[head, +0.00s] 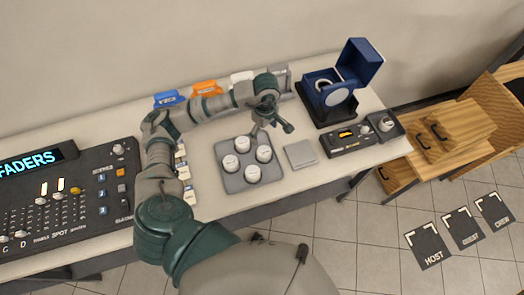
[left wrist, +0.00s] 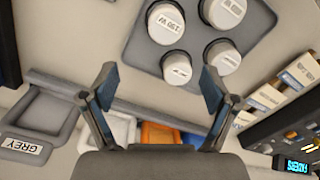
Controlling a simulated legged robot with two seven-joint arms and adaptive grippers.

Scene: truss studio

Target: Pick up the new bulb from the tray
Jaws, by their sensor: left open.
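The grey tray (head: 238,181) lies on the table and holds several white round-topped pieces, which look like the bulbs. One bulb (left wrist: 165,22) has a label that reads like 100 W in the left wrist view; the other labels are too small to read. Which one is the new bulb I cannot tell. My left gripper (head: 271,129) is open and empty, over the far right side of the tray in the head view. In the left wrist view its spread fingers (left wrist: 158,85) are apart from the bulbs. My right gripper is not in view.
A grey square pad (head: 301,154) lies right of the tray. Blue (head: 168,100), orange (head: 206,88), white and grey bins line the wall. An open blue box (head: 352,67) and a small console (head: 348,139) stand right; a fader desk (head: 70,200) stands left.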

